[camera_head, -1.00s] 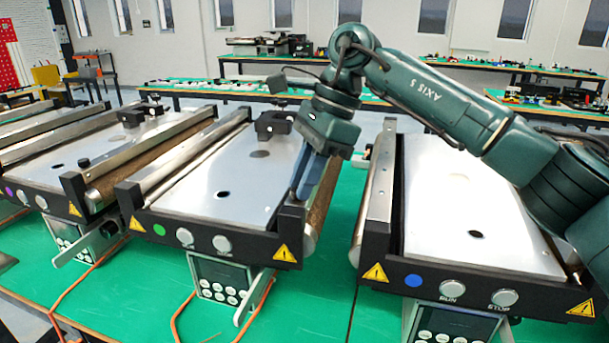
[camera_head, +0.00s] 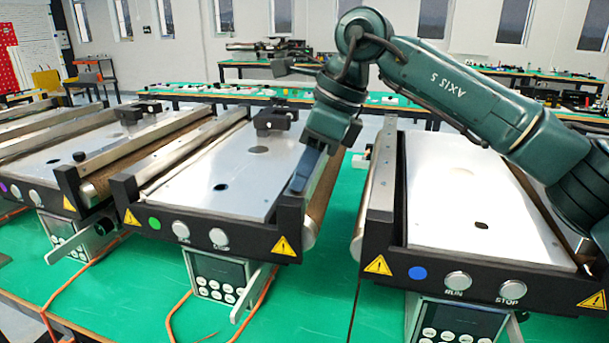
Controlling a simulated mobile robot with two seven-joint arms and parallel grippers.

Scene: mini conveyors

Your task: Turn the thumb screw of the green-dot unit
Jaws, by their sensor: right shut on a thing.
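The green-dot unit is the middle mini conveyor (camera_head: 210,241), with a green dot (camera_head: 154,224) at the left of its black front face. A matching black thumb screw (camera_head: 79,157) shows in the same place on the purple-dot unit to the left. My left gripper is not in view.
The blue-dot unit (camera_head: 480,200) stands to the right, across a strip of green table (camera_head: 335,260). A black block (camera_head: 277,120) sits at the far end of the green-dot unit. Orange cables (camera_head: 262,295) lie in front.

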